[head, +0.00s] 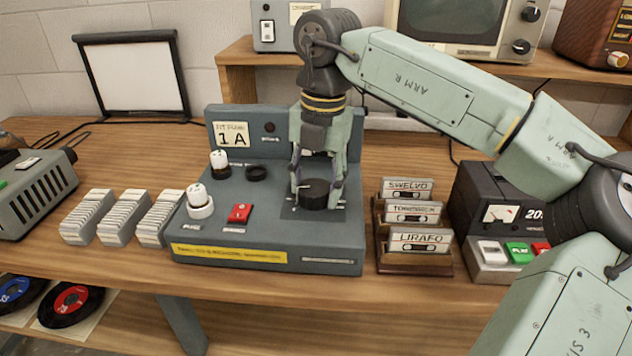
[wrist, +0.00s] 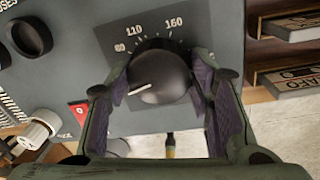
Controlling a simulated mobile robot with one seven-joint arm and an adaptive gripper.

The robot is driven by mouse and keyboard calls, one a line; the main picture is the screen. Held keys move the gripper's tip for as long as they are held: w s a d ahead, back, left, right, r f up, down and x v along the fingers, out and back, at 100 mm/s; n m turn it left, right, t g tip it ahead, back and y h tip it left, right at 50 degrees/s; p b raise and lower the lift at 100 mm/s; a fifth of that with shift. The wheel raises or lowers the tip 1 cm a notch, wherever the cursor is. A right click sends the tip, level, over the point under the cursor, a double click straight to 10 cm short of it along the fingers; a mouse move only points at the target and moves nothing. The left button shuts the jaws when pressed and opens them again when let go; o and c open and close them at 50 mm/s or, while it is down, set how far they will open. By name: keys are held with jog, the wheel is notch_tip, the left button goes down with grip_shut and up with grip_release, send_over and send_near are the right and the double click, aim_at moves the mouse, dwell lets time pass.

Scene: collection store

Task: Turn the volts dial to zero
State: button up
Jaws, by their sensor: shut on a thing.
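The volts dial (head: 313,196) is a round black knob on a dark plate at the right of the grey-blue console. In the wrist view the dial (wrist: 159,76) shows a white pointer line aimed left and slightly down. Printed numbers such as 110 and 160 show beyond it; the number at left is hard to read, and no zero mark is visible. My gripper (head: 318,191) points down over the dial. In the wrist view my gripper (wrist: 160,83) has one finger on each side of the dial, shut on it.
The console (head: 270,238) also has a red switch (head: 239,213), white-topped plugs (head: 200,203) and a "1 A" fuse card (head: 231,134). A cassette rack (head: 414,262) stands close on the right. White card stacks (head: 122,218) stand at left. My arm reaches in from the right.

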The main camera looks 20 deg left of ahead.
aim_at(321, 185)
jog(key=n, duration=0.5)
jog(key=shift+p, duration=0.4)
dwell(0.3)
jog(key=o, duration=1.2)
jog(key=shift+c, duration=0.2)
jog(key=shift+r, duration=0.1)
notch_tip(321, 185, up, 12)
jog(key=shift+w+d, duration=0.25)
jog(key=shift+d, duration=0.1)
